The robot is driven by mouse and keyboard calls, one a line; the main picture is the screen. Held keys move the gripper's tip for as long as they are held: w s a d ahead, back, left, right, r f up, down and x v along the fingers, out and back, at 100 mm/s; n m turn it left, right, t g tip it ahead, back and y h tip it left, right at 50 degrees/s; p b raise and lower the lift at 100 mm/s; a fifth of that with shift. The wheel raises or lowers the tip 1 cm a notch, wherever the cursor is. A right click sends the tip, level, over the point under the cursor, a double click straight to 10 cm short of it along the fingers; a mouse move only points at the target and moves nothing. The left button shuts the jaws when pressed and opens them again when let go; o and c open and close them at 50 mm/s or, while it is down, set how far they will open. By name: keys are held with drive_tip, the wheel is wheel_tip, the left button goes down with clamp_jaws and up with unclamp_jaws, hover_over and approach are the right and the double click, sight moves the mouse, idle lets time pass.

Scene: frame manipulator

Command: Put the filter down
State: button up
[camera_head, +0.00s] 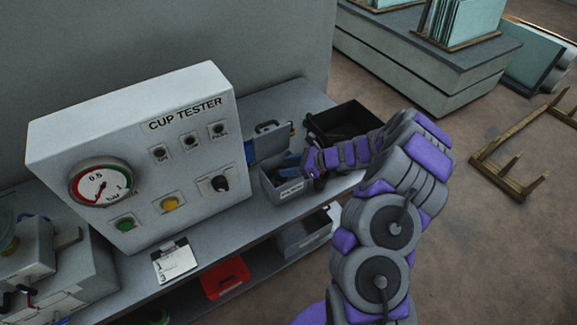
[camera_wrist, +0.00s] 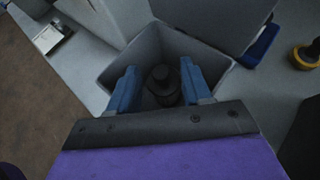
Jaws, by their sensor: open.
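My gripper (camera_wrist: 160,84) shows two blue fingers spread apart in the wrist view. Between and beyond them is a dark round object (camera_wrist: 162,76) with a stepped top, probably the filter, sitting inside a grey open box (camera_wrist: 205,55). A gap seems to show on both sides of it, but contact is hard to tell. In the head view my gripper (camera_head: 310,166) is over the small grey box (camera_head: 288,192) with a white label on the bench. The dark object inside is hidden there.
The cup tester (camera_head: 140,150) stands left of the box. A black bin (camera_head: 340,122) is just behind it. In the wrist view a yellow and black item (camera_wrist: 306,56) lies to the right. A clipboard (camera_head: 175,260) lies in front of the tester.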

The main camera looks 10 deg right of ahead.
drive_tip(key=r+p+v, duration=0.1)
drive_tip(key=p+v, duration=0.1)
drive_tip(key=v, duration=1)
drive_tip(key=s+a+r+n+g+h, duration=0.2)
drive_tip(key=s+a+r+n+g, duration=0.5)
drive_tip(key=s+a+r+n, duration=0.85)
drive_tip(key=s+d+n+h, duration=0.2)
drive_tip(key=s+n+h, duration=0.2)
drive_tip(key=s, duration=0.7)
drive_tip(key=s+d+r+n+h, duration=0.1)
drive_tip(key=s+n+h, duration=0.3)
drive_tip(key=s, duration=0.7)
drive_tip(key=shift+s+d+r+h, duration=0.15)
drive_tip(key=shift+d+r+h, duration=0.05)
drive_tip(key=shift+d+h, duration=0.4)
